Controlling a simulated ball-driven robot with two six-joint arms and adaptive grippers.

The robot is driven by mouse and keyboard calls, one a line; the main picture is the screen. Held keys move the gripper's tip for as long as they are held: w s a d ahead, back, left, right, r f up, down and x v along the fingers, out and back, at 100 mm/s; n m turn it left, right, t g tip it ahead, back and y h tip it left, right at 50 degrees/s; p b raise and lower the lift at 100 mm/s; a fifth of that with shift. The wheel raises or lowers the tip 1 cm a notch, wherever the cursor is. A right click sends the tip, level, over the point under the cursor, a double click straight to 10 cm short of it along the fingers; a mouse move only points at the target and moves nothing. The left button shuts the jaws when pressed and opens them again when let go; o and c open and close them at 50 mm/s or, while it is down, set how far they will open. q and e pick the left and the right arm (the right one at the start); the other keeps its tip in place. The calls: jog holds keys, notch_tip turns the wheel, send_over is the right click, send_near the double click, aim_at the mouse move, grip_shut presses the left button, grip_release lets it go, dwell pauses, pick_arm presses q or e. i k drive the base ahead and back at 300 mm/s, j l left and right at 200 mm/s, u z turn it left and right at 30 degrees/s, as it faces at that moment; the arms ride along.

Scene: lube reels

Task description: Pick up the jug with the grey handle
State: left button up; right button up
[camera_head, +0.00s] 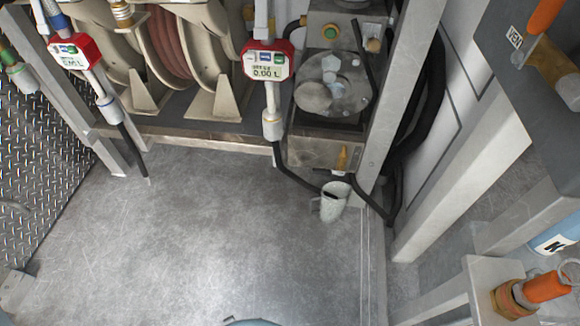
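A small pale grey jug (334,203) stands on the metal floor below the pump unit, right of the middle of the view. A handle shows on its left side, but its colour is hard to tell at this size. The end of a black hose (299,180) reaches the jug's rim; I cannot tell whether it is inside or just behind. Neither of my grippers is in view.
Two red-framed meters (267,65) with black spouts hang in front of the hose reels (170,50). A pale post (408,80) rises close to the jug's right. A valve with an orange handle (545,287) is at lower right.

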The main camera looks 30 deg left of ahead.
aim_at(330, 211)
jog(key=u, duration=0.5)
jog(key=i+j+u, duration=0.1)
jog(key=i+j, duration=0.15)
jog(key=i+j+u, duration=0.1)
jog(key=i+j, duration=0.15)
jog(key=i, duration=0.2)
